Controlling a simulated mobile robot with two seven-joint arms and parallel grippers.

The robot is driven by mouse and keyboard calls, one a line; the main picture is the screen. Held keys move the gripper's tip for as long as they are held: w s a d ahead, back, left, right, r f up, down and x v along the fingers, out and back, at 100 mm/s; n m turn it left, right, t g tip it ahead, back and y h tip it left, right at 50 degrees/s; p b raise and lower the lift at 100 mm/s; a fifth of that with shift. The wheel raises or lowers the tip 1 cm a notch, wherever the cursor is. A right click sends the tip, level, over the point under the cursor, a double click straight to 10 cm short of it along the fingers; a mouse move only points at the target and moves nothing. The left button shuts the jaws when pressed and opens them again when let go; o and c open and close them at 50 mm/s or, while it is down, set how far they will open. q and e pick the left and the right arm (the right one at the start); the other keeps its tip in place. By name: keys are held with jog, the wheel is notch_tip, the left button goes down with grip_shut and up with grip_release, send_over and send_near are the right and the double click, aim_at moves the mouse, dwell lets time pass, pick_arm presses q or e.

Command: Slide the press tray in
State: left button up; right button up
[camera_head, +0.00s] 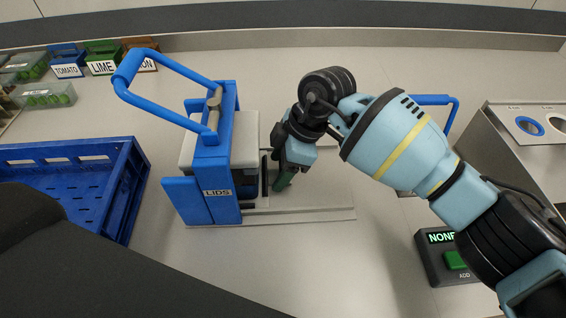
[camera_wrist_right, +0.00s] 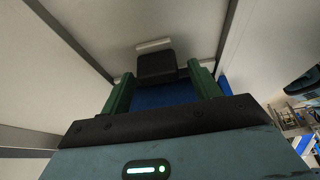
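The blue press (camera_head: 212,160) labelled LIDS stands on the counter with its lever raised to the upper left. A pale flat base with rails (camera_head: 315,214) extends right from it. A dark upright piece (camera_head: 264,178) shows at the press's right side; I cannot tell whether it belongs to the tray. The tray is mostly hidden by my arm. My right gripper (camera_head: 284,178) is low over the base, just right of the press. In the right wrist view its green fingers (camera_wrist_right: 160,85) are apart, with a black block (camera_wrist_right: 157,67) between or just beyond their tips. My left gripper is out of view.
A blue crate (camera_head: 125,190) is left of the press. Bins labelled TOMATO (camera_head: 68,70) and LIME (camera_head: 103,67) stand at the back left. A dark box with a green button (camera_head: 450,258) is at the right, near my right arm.

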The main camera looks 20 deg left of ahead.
jog(key=shift+w+d, duration=0.1)
jog(key=shift+d, duration=0.05)
jog(key=v, duration=0.7)
jog(key=shift+r, duration=0.35)
jog(key=shift+d, duration=0.1)
